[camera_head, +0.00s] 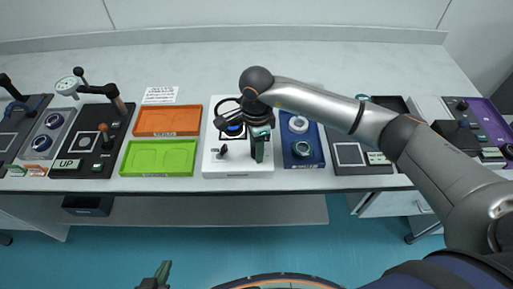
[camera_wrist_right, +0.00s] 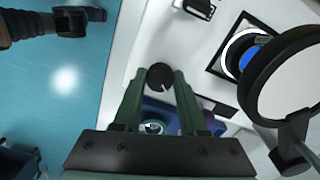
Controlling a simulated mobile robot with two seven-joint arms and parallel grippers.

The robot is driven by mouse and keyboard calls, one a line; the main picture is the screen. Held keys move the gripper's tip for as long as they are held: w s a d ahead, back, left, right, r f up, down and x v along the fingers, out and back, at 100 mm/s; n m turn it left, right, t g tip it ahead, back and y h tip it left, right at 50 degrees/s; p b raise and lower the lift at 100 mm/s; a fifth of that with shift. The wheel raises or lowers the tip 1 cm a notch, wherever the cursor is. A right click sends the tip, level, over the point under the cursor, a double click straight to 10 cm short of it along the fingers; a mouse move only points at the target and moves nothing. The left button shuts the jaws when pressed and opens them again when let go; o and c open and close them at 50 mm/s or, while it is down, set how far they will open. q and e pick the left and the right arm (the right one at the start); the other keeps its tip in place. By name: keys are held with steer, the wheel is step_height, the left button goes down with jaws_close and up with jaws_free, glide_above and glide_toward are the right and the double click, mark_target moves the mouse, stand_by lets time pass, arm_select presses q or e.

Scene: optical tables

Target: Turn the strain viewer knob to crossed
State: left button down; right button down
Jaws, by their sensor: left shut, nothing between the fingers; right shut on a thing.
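The strain viewer is a white panel (camera_head: 212,165) at the middle of the bench. It carries a blue disc (camera_head: 234,128) in a dark square frame, also in the right wrist view (camera_wrist_right: 248,57), with a large dark-rimmed round plate (camera_wrist_right: 295,85) over part of it. My right gripper (camera_head: 259,150) points down at the panel's front right. In the right wrist view its green fingers (camera_wrist_right: 160,78) are shut on a round black knob (camera_wrist_right: 160,76) with a small pale mark. Any labels around the knob are hidden or unreadable. My left gripper (camera_head: 158,274) is shut and empty at the bottom, away from the bench.
Orange (camera_head: 168,133) and green (camera_head: 158,172) trays lie left of the panel. A blue holder with round parts (camera_head: 314,160) stands close on its right. A black lever (camera_wrist_right: 198,8) rises from the panel near my right gripper. My right arm spans the bench's right side.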

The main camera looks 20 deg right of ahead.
steer(key=m+b, duration=0.1)
steer(key=m, duration=0.4)
steer(key=shift+b, duration=0.35)
steer(key=shift+m+b, duration=0.45)
steer(key=shift+m, duration=2.05)
steer(key=shift+w, duration=0.1)
steer(key=shift+c, duration=2.2)
jaws_free()
step_height(320, 180, up, 13)
steer(key=shift+f+b, duration=0.2)
steer(key=shift+b, duration=0.2)
